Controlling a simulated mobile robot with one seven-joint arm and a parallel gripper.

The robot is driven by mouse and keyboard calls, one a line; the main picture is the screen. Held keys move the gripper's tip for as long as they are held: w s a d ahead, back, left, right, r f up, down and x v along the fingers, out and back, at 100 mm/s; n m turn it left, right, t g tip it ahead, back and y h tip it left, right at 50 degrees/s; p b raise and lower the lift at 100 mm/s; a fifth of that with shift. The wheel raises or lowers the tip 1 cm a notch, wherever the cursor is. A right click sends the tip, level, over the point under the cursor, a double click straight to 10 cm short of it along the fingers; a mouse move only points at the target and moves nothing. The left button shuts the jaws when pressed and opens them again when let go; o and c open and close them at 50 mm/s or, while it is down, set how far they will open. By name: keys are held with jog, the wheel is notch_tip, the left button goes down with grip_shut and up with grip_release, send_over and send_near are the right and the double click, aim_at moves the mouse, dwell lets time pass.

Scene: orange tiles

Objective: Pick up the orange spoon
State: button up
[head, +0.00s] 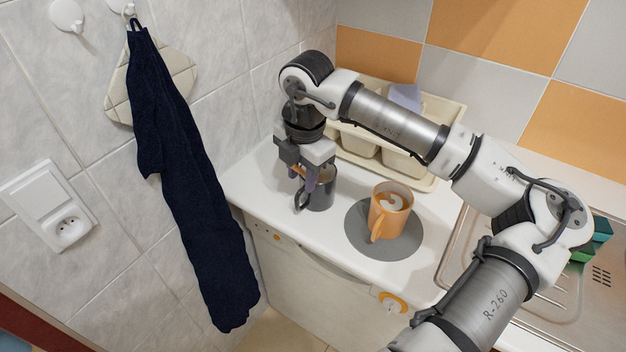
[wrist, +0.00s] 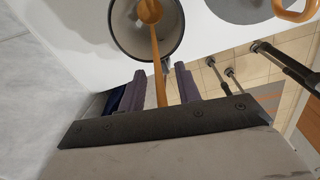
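The orange spoon (wrist: 155,45) stands in a dark grey mug (head: 320,192), its bowl end inside and its handle rising over the rim towards my gripper. In the wrist view the mug (wrist: 120,40) is at the top, with a pale inside. My gripper (wrist: 159,70) is open, with its two purple-grey fingers on either side of the spoon handle and a gap on each side. In the head view my gripper (head: 302,178) is just above the mug, and only a small bit of the spoon (head: 298,172) shows; the rest is hidden.
An orange mug (head: 388,215) stands on a round grey mat (head: 408,245) to the right of the dark mug. A cream rack (head: 445,108) is behind. A metal sink (head: 545,290) is at the right. A navy towel (head: 190,180) hangs on the left wall.

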grip_shut()
